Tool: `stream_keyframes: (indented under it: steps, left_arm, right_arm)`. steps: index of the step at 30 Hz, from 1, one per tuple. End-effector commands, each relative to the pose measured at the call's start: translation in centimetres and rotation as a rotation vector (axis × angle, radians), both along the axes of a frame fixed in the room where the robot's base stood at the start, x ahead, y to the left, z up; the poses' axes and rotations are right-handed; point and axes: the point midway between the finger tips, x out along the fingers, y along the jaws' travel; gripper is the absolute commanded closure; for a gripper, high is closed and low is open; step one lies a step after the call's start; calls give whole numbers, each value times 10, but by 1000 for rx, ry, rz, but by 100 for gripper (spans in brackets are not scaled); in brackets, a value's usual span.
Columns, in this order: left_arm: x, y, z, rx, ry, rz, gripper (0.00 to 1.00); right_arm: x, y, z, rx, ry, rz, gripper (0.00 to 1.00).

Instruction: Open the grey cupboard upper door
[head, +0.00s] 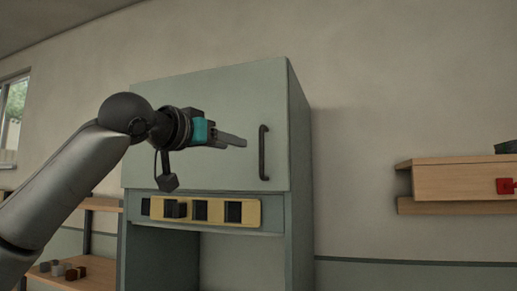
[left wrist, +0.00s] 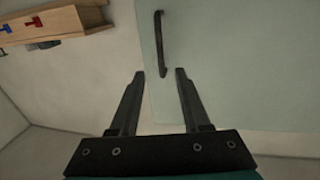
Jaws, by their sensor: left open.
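The grey cupboard (head: 296,230) stands against the wall in the head view. Its upper door (head: 225,95) is closed, with a dark vertical bar handle (head: 264,152) near its right edge. My left gripper (head: 243,141) is in front of the door, to the left of the handle, with its fingers pointing right. In the left wrist view the two fingers (left wrist: 159,73) are spread with nothing between them. The handle (left wrist: 160,43) shows beyond the fingertips there, apart from them, against the pale door (left wrist: 240,60). My right gripper is in neither view.
A yellow panel (head: 251,213) with several dark squares sits below the door. A wooden wall shelf (head: 450,181) with a red item (head: 506,186) is at the right. A low wooden shelf (head: 97,271) with small blocks is at the lower left. The wall between cupboard and right shelf is bare.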

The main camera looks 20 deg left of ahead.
Motion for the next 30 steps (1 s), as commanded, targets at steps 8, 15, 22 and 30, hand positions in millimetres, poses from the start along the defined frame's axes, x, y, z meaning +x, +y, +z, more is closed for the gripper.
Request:
stream_keyframes:
  steps: [8,15,22,30]
  left_arm:
    - [55,-13,2,0,5,1,53]
    - [97,-23,2,1,4,1,53]
    - [125,-30,1,0,3,0,53]
    - [137,-32,-1,2,1,0,53]
  right_arm:
    - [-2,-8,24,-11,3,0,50]
    - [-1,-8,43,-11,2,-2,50]
    - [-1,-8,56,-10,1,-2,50]
    - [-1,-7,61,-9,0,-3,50]
